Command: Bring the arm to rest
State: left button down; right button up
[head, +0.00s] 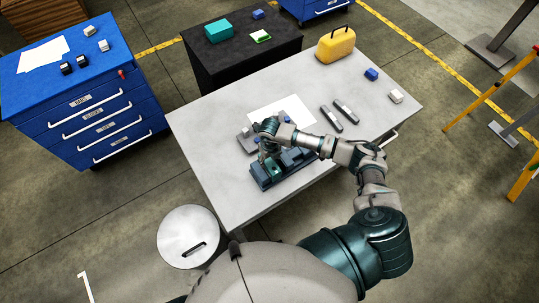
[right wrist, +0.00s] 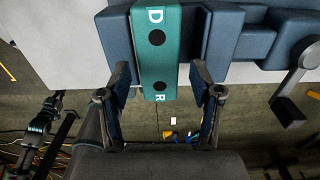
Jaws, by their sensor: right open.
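My right arm reaches in from the lower right over the pale workbench (head: 210,130). My right gripper (head: 266,156) points down at the dark blue jig (head: 291,174) near the bench's front edge. In the right wrist view, my right gripper (right wrist: 162,82) is open, one finger on each side of a teal block (right wrist: 157,38). The block has two dark holes and the letters D and R. It lies between blue jig parts (right wrist: 226,35). Whether the fingers touch it is unclear. My left gripper is not seen.
White paper (head: 290,110), two dark bars (head: 331,118), a blue block (head: 371,74), a white block (head: 396,96) and a yellow case (head: 335,46) lie on the bench. A round stool (head: 188,232) stands front left. A blue drawer cabinet (head: 90,120) stands left.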

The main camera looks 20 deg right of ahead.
notch_tip(320, 180, down, 3)
jog(key=shift+r+b, duration=0.1)
jog(key=shift+b, duration=0.75)
jog(key=shift+r, duration=0.1)
jog(key=shift+c, duration=0.2)
jog(key=shift+a, duration=0.1)
grip_shut()
jog(key=shift+d+r, duration=0.25)
jog(key=shift+d, duration=0.3)
